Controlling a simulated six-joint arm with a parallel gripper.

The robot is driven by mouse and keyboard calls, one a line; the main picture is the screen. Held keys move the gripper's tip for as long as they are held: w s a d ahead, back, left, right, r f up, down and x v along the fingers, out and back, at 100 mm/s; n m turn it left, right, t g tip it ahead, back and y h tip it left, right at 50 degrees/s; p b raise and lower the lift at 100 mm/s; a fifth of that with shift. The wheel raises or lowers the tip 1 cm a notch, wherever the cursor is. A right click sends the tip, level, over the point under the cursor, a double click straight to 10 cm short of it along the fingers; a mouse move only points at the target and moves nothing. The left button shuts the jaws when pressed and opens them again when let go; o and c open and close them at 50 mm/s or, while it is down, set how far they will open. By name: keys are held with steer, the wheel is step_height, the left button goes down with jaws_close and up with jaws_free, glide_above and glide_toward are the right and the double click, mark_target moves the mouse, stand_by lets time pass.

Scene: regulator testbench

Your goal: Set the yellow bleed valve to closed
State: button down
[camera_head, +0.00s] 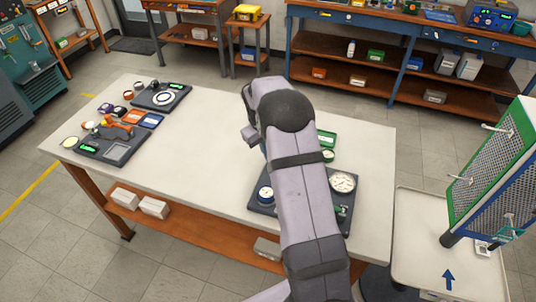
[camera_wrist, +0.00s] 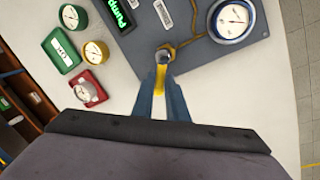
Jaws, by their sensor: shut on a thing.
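In the wrist view, the yellow bleed valve's lever (camera_wrist: 160,78) shows between the two blue fingers of my gripper (camera_wrist: 161,88). My gripper is shut on the lever, which points down the picture from a round metal fitting (camera_wrist: 163,56). The fitting sits near the edge of the dark grey regulator panel (camera_wrist: 205,62), with a brass-coloured pipe (camera_wrist: 190,43) beside it. A blue-rimmed gauge (camera_wrist: 232,20) is to the right.
In the wrist view, a red block (camera_wrist: 88,88), a yellow-rimmed gauge (camera_wrist: 95,53) and a green tray (camera_wrist: 60,52) lie left of my fingers.

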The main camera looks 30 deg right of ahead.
steer(key=m, duration=0.2)
steer(key=d+m, duration=0.1)
steer(key=d+m+g, duration=0.1)
steer(key=m, duration=0.1)
steer(key=shift+w+m, duration=0.1)
steer(key=shift+m, duration=0.2)
steer(key=m, duration=0.1)
steer(key=d+m, duration=0.1)
steer(key=m, duration=0.1)
steer(key=m+g, duration=0.1)
steer(key=shift+s+d+m+y, duration=0.15)
steer(key=shift+s+m+y, duration=0.15)
steer(key=shift+m, duration=0.1)
steer(key=c, duration=1.7)
jaws_free()
steer(key=shift+c, duration=0.2)
steer(key=shift+r, duration=0.1)
step_height(320, 180, up, 7)
steer(key=b, duration=0.1)
steer(key=shift+w+a+b, duration=0.35)
steer(key=shift+w+a, duration=0.1)
steer(key=shift+a+r, duration=0.1)
